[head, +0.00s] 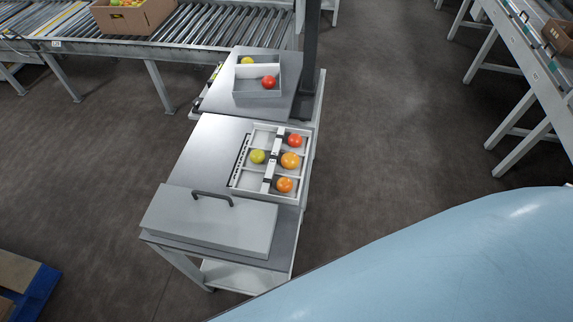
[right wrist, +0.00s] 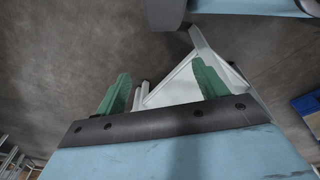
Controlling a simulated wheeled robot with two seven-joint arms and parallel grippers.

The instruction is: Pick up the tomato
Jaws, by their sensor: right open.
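A white divided tray (head: 232,187) on the table holds a red tomato (head: 294,140), an orange tomato (head: 290,160), an orange-red tomato (head: 284,185) and a yellow-green tomato (head: 257,156). Farther back, a grey two-part bin (head: 258,94) holds a red tomato (head: 268,82) in the near part and a yellow-green tomato (head: 247,60) in the far part. My right gripper (right wrist: 160,72) shows in the right wrist view with its green fingers apart and nothing between them. It is away from the tomatoes, and no tomato shows in that view. My left gripper is not in view.
The table (head: 205,150) has a grey lidded box with a dark handle (head: 208,222) at its near end. A dark post (head: 310,45) stands beside the grey bin. A roller conveyor (head: 200,45) carries a cardboard box (head: 150,18) of tomatoes.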

